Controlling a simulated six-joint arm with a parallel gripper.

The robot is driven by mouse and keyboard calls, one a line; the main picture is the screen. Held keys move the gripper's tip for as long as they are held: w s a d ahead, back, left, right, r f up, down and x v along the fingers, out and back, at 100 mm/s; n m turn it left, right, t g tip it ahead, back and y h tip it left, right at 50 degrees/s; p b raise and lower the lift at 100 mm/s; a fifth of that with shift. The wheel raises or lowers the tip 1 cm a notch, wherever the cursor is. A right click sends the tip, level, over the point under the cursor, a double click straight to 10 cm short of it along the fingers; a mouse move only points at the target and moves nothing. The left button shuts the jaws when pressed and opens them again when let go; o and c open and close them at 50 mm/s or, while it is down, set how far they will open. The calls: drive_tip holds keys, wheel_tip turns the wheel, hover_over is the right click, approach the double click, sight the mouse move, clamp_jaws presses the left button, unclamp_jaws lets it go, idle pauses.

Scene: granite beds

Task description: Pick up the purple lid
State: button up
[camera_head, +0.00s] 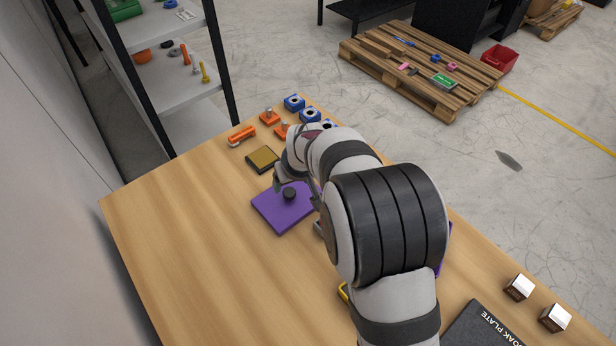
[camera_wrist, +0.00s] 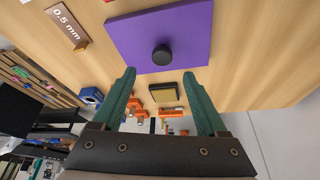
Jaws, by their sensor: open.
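The purple lid (camera_head: 284,211) is a flat square plate with a round black knob (camera_head: 289,194) in its middle. It lies on the wooden table, partly behind my arm in the head view. In the wrist view the lid (camera_wrist: 128,38) is at the top, with its knob (camera_wrist: 162,55) above the gap between the fingertips. My gripper (camera_wrist: 158,75) is open and empty, with green fingers spread apart. The fingers do not touch the knob in the wrist view. In the head view the fingers are mostly hidden by my arm.
A dark block with a tan top (camera_head: 263,159) lies beyond the lid. Orange clamps (camera_head: 242,135) and blue blocks (camera_head: 294,102) stand at the far end. A "0.5 mm" sign (camera_wrist: 66,26) stands near the lid. The table's left part is clear.

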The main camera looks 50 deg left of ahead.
sight(289, 191)
drive_tip(key=x, duration=0.6)
drive_tip(key=shift+s+d, duration=0.1)
drive_tip(key=shift+s, duration=0.1)
clamp_jaws()
